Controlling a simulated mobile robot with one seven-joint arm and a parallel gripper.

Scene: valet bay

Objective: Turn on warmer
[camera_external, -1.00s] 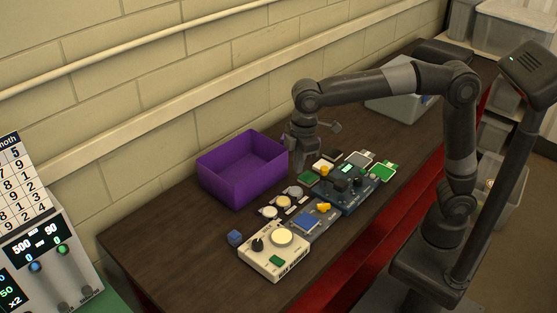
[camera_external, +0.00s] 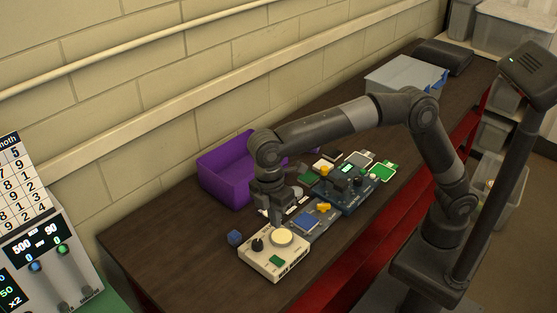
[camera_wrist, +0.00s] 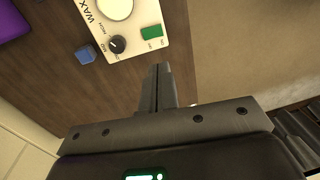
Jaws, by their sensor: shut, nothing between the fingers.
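The warmer is a cream box (camera_external: 274,262) near the front of the bench, with a round cream plate (camera_external: 282,236), a black knob (camera_external: 257,244) and a green switch (camera_external: 276,260) on top. In the wrist view the warmer (camera_wrist: 139,35) shows at the top, cut off by the frame, with "WAX" lettering, the knob (camera_wrist: 117,44) and the green switch (camera_wrist: 152,32). My gripper (camera_external: 277,222) is shut and empty, just behind the warmer in the external view. In the wrist view its fingertips (camera_wrist: 159,68) point toward the warmer's edge, below the switch.
A small blue cube (camera_external: 235,238) lies left of the warmer; it also shows in the wrist view (camera_wrist: 85,54). A purple bin (camera_external: 222,178) stands behind. A grey-blue panel (camera_external: 308,222) and a dark blue device (camera_external: 345,190) sit to the right. The bench's left end is clear.

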